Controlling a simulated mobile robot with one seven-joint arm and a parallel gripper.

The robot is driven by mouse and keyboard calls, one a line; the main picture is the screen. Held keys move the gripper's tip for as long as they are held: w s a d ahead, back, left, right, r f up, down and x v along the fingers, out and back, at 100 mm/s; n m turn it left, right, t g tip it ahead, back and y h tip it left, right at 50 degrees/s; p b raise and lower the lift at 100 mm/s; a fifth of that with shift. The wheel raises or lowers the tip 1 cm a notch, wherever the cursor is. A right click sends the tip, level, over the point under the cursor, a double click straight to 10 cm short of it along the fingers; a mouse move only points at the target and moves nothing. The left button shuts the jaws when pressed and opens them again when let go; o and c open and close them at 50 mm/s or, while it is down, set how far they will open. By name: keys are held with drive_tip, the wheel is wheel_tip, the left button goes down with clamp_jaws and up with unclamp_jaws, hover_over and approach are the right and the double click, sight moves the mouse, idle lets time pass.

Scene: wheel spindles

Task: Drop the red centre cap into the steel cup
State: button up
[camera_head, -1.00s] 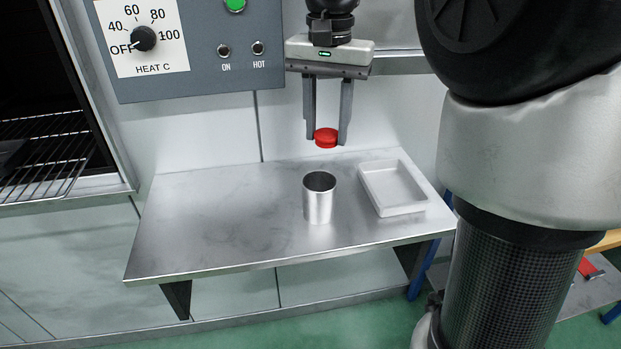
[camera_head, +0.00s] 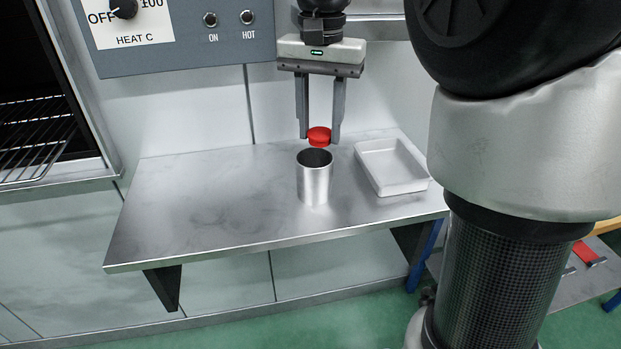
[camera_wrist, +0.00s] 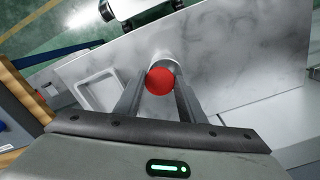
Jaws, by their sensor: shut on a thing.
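The red centre cap (camera_head: 319,136) is held between the fingertips of my gripper (camera_head: 319,137), which is shut on it. It also shows as a red disc in the wrist view (camera_wrist: 160,81). The steel cup (camera_head: 314,184) stands upright on the metal shelf. In the head view the cap appears just above the cup's open mouth. In the wrist view the cup (camera_wrist: 163,58) is mostly hidden behind the cap. I cannot tell whether the cap is exactly over the mouth.
The steel shelf (camera_head: 200,205) is clear to the left of the cup. A white shallow tray (camera_head: 391,169) sits to the right of the cup. A control panel (camera_head: 180,50) is on the wall behind. An oven rack (camera_head: 35,140) shows at the left.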

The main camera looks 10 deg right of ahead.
drive_tip(key=shift+r, duration=0.1)
drive_tip(key=o, duration=1.1)
drive_tip(key=shift+r, duration=0.1)
wheel_tip(320, 180, up, 17)
drive_tip(key=p, duration=0.6)
drive_tip(key=shift+p, duration=0.35)
drive_tip(key=shift+r, duration=0.1)
